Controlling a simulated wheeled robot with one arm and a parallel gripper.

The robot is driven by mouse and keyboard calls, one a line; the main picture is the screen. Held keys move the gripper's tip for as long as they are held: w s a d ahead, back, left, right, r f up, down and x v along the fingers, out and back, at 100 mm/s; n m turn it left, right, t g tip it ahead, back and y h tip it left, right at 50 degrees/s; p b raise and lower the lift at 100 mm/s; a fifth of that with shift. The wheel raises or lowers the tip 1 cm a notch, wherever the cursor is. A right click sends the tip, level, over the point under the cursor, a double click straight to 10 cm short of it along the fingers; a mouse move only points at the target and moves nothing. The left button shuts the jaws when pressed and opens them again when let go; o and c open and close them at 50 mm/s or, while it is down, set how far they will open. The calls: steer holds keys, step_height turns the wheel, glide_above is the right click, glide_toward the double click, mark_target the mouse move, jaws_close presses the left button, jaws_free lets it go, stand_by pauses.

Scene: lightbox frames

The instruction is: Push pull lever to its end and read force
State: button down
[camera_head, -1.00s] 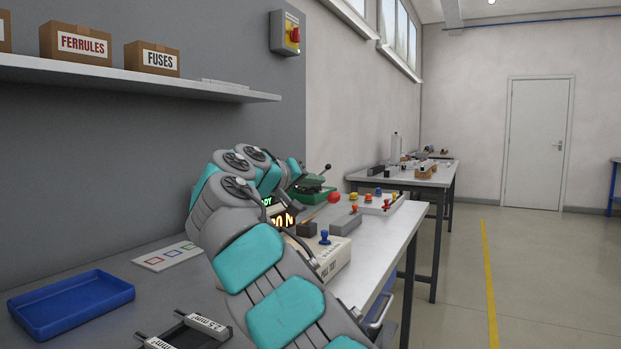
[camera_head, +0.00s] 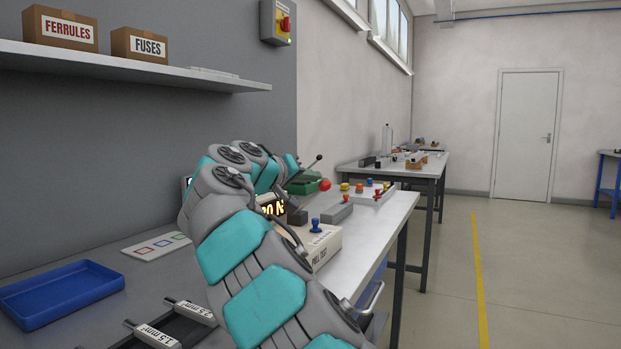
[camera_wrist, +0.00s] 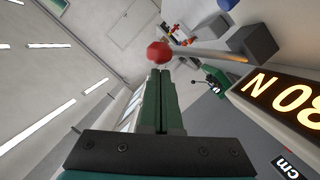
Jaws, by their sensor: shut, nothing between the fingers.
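The lever's red ball knob (camera_head: 325,185) stands above the bench, beyond my arm. In the wrist view the red knob (camera_wrist: 159,52) is right by the tips of my shut, empty gripper (camera_wrist: 161,72); whether they touch I cannot tell. The force display (camera_wrist: 285,100) shows amber digits upside down, ending in "0 N"; the leading digit is cut by the frame edge. In the head view the display (camera_head: 272,207) is partly hidden by my arm, as is my gripper. The cream box marked "PULL TEST" (camera_head: 322,243) carries a blue knob (camera_head: 315,225).
A green hand press (camera_head: 303,184) and several coloured knobs stand farther back.

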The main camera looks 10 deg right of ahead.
mark_target(324, 190)
steer(key=shift+s+d+f+b, duration=0.2)
steer(key=shift+f+b, duration=0.05)
steer(key=shift+b, duration=0.45)
steer(key=shift+m, duration=0.3)
steer(key=shift+d+f+b, duration=0.1)
steer(key=shift+f+b, duration=0.05)
steer(key=shift+b, duration=0.2)
steer(key=f+m+b, duration=0.1)
steer(key=b, duration=0.1)
steer(key=s+d+f+m+y+b, duration=0.1)
steer(key=b, duration=0.2)
steer(key=shift+d, duration=0.2)
steer(key=m+b, duration=0.1)
steer(key=b, duration=0.1)
steer(key=s+d+f+m+b, duration=0.1)
steer(key=b, duration=0.1)
steer(key=shift+d+f+t+y, duration=0.1)
steer(key=shift+f+t+y, duration=0.15)
steer(key=shift+t+y, duration=0.05)
steer(key=shift+s+d+f+b, duration=0.15)
steer(key=shift+f+b, duration=0.1)
steer(key=shift+b, duration=0.25)
